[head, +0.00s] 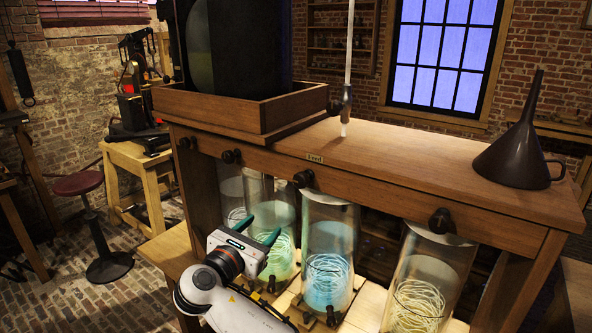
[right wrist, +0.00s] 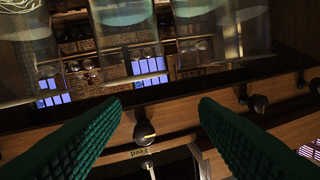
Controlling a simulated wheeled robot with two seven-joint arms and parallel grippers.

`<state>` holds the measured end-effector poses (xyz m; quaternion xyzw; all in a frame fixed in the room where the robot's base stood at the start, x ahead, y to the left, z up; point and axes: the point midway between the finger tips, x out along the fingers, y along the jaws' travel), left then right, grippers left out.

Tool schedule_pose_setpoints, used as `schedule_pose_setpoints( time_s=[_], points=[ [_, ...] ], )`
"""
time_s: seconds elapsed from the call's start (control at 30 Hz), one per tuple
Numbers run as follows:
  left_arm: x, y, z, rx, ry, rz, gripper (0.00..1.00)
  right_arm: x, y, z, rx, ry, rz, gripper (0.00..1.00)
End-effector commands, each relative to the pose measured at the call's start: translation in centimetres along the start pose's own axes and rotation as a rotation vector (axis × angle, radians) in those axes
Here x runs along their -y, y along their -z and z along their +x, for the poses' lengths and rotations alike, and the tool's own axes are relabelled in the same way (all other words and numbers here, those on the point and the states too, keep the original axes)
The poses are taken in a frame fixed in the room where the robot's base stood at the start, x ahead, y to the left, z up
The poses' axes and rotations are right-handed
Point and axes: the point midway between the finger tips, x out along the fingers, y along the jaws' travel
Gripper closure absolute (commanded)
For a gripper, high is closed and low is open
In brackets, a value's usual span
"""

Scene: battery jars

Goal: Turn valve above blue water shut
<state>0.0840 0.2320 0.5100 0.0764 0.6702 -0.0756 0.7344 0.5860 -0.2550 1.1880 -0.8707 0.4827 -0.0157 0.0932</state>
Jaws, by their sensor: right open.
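The blue-water jar (head: 328,250) is a clear glass cylinder under the wooden bench, with pale coiled strands inside. Above it, a dark round valve knob (head: 303,179) sits on the bench's front rail, near the small "Feed" label. My right gripper (head: 258,232) is open and empty, in front of the greenish jar (head: 283,220), below and left of that knob. The right gripper (right wrist: 160,101) touches nothing there. My left gripper is not in view.
Other knobs sit on the rail: left (head: 231,156), far left (head: 187,143) and right (head: 441,221). A jar with yellowish water (head: 425,285) stands at right. A funnel (head: 520,140) and a thin vertical tube (head: 348,70) are above the bench top.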

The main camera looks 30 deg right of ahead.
Motion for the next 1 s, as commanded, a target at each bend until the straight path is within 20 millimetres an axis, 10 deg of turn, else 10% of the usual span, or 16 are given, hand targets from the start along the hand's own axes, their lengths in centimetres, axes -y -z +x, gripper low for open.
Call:
schedule_pose_setpoints(
  time_s=[0.07,0.2,1.0],
  points=[
    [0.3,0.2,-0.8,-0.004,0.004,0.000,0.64,-0.5,4.4,-1.1,-0.048,-0.039,-0.004,0.45],
    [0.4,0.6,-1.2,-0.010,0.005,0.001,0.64,-1.3,7.2,-1.8,-0.079,-0.082,-0.018,0.45],
    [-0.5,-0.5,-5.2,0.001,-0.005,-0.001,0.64,-2.4,8.2,9.7,-0.079,-0.087,-0.023,0.45]
  ],
)
